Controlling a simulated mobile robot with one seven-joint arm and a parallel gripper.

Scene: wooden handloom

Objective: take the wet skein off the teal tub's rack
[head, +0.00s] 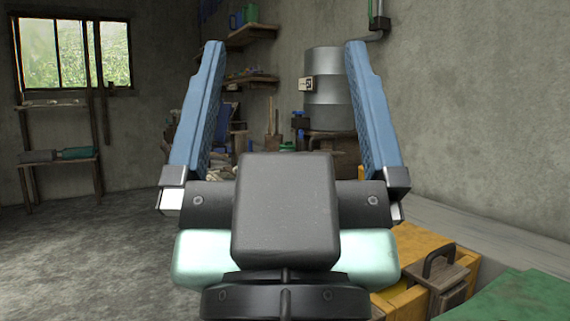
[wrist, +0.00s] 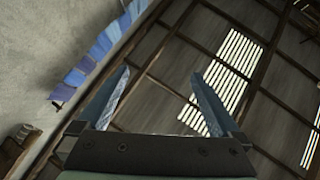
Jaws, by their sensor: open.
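My gripper (head: 285,45) is open and raised in front of the head camera, its two blue fingers spread wide and pointing up. Nothing is between the fingers. In the wrist view my gripper (wrist: 160,73) is also open and empty, with the roof behind it. I cannot make out the wet skein, the teal tub or its rack in either view. My gripper and wrist hide the middle of the head view.
A grey metal drum (head: 330,88) stands at the back. A yellow wooden box (head: 425,245) and a green surface (head: 515,298) are close at lower right. A shelf rack (head: 58,158) stands under the window (head: 72,55). The floor (head: 85,255) at left is clear. Blue cloths (wrist: 100,45) hang high on the wall.

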